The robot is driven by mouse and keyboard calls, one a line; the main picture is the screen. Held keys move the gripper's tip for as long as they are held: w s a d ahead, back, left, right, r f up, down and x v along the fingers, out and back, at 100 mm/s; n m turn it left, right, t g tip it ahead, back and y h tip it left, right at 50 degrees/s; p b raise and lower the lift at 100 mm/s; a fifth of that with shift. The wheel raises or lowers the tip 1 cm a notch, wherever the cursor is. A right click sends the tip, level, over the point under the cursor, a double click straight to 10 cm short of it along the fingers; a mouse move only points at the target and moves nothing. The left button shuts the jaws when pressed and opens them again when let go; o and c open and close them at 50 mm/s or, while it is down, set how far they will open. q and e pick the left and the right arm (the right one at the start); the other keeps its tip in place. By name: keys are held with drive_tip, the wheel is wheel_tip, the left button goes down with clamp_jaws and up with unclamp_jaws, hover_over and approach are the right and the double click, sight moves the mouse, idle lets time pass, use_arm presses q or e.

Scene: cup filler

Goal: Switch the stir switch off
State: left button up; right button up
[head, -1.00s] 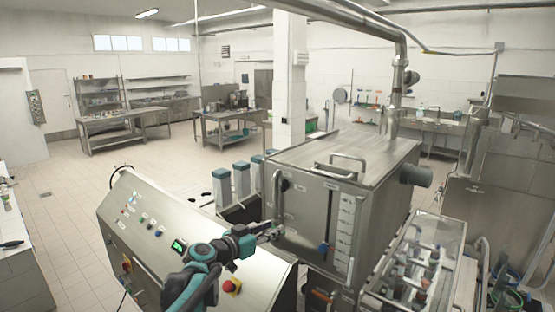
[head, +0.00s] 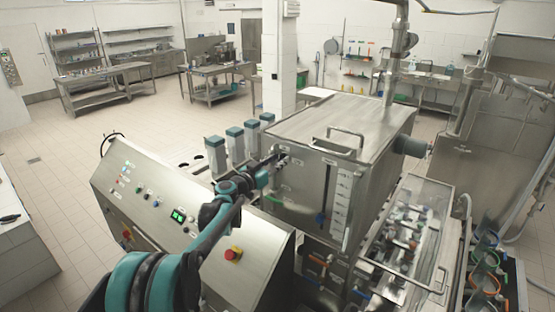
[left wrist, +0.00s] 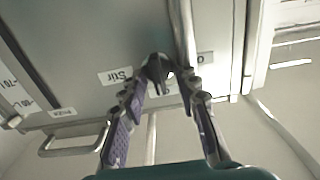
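In the head view my left gripper (head: 275,162) is at the upper left of the tank's front (head: 300,195) and hides the switch. My right gripper is not in view.
A vertical pipe (left wrist: 182,30) runs close beside the switch. A sloped control console (head: 150,215) with a red emergency button (head: 233,253) lies under my left arm. Teal-capped containers (head: 235,140) stand behind the gripper. A clear-covered machine (head: 405,235) is at the right.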

use_arm(q)
drive_tip(key=shift+s+d, duration=0.1)
clamp_jaws()
drive_tip(key=n+b, duration=0.2)
drive_tip(key=n, duration=0.1)
drive_tip(key=shift+f+b, duration=0.15)
drive_tip(key=shift+b, duration=0.2)
drive_tip(key=n+b, duration=0.2)
drive_tip(key=n, duration=0.3)
drive_tip(key=n+b, duration=0.1)
drive_tip(key=n, duration=0.4)
drive_tip(key=n+b, duration=0.2)
drive_tip(key=n, duration=0.2)
drive_tip(key=shift+w+a+n+b, duration=0.2)
drive_tip(key=shift+a+n+b, duration=0.05)
drive_tip(key=shift+n+b, duration=0.15)
drive_tip(key=shift+f, duration=0.1)
